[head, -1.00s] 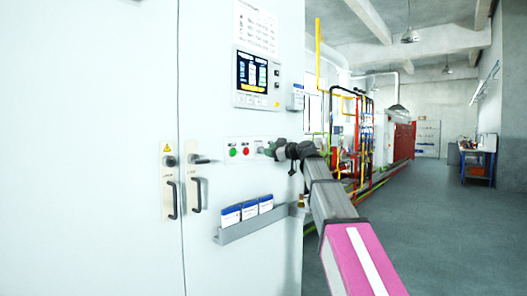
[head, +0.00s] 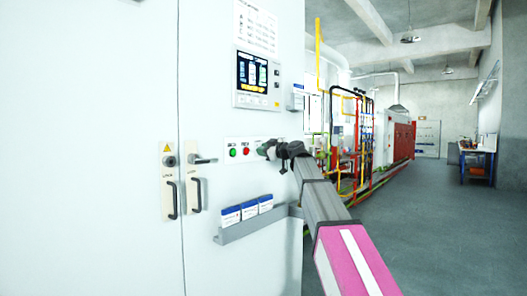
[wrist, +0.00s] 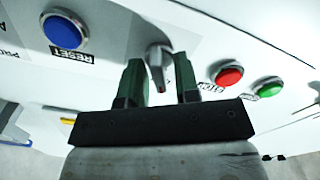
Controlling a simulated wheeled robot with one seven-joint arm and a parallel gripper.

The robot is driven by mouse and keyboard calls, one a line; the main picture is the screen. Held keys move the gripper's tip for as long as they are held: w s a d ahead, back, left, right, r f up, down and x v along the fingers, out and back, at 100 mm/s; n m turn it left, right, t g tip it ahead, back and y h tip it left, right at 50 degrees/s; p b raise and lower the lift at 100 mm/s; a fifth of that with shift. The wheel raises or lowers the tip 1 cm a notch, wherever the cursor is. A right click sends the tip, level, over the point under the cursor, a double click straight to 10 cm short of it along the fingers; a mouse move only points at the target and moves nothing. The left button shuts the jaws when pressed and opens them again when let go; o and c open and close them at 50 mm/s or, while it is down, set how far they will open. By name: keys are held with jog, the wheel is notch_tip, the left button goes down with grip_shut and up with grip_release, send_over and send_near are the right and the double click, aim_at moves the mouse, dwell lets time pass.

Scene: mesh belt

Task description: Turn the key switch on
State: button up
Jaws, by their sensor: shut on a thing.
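The key switch (wrist: 155,62) is a small grey knob with a red mark, on the pale cabinet panel between a blue button and a red button in the wrist view. My gripper (wrist: 158,78) has its two green fingers on either side of the knob, shut on it. The knob points obliquely in the wrist view; its exact setting is hard to read. In the head view my gripper (head: 266,150) is at the panel, right of the red and green buttons, and hides the key switch.
Close to the fingers are the blue RESET button (wrist: 64,31), red button (wrist: 228,75) and green button (wrist: 268,87). Below is a grey rack (head: 235,232) with cards; above is a display (head: 256,80). Door handles (head: 196,195) stick out at left. Open floor lies right.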

jog(key=m, duration=0.5)
jog(key=shift+w+d+m, duration=0.1)
jog(key=shift+m, duration=0.2)
jog(key=m, duration=0.6)
jog(key=shift+w+d, duration=0.1)
jog(key=shift+m, duration=0.3)
jog(key=o, duration=0.6)
jog(key=shift+c, duration=0.2)
jog(key=v, duration=1)
jog(key=shift+s+d, duration=0.25)
jog(key=shift+d, duration=0.05)
